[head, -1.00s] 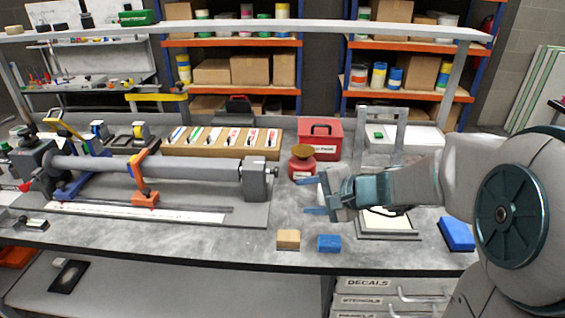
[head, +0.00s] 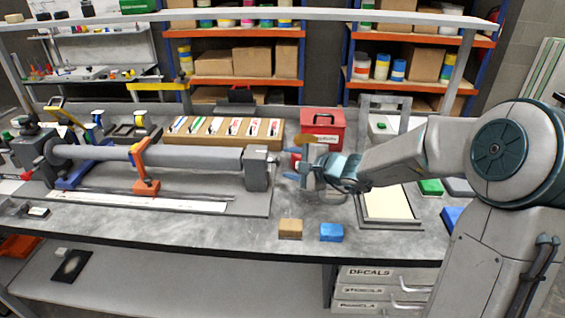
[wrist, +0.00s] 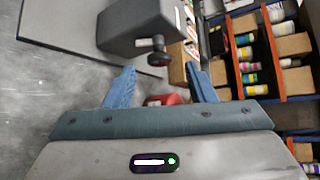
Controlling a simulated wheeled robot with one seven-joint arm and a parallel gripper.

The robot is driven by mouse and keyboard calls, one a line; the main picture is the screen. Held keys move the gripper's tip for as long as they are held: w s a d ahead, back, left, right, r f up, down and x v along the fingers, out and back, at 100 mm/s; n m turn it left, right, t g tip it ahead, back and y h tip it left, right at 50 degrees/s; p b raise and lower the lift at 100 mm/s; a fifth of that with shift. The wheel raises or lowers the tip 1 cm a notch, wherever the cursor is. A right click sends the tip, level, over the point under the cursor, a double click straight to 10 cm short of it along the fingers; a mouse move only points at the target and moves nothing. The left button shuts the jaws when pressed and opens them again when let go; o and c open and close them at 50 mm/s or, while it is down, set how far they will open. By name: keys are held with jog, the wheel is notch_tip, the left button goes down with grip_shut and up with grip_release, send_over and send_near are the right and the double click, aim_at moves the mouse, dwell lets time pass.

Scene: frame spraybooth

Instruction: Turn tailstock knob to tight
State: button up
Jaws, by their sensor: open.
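The tailstock (head: 257,168) is a grey block at the right end of the long grey tube. Its knob (head: 273,160) sticks out on the right side, small in the head view. In the wrist view the knob (wrist: 158,54) is dark with a reddish end and stands out from the tailstock block (wrist: 135,25). My gripper (head: 298,165) is open and empty, to the right of the knob and pointing at it. In the wrist view the fingertips (wrist: 162,72) are spread, with the knob just beyond them, roughly centred and not touched. I cannot read any tight marking.
An orange steady rest (head: 143,165) straddles the tube (head: 195,156). A red toolbox (head: 323,126) stands behind my gripper. A tan block (head: 291,228) and a blue block (head: 331,232) lie at the bench front. Bare bench lies between them and the tailstock.

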aim_at(276, 161)
jog(key=shift+x, duration=1.95)
jog(key=c, duration=1)
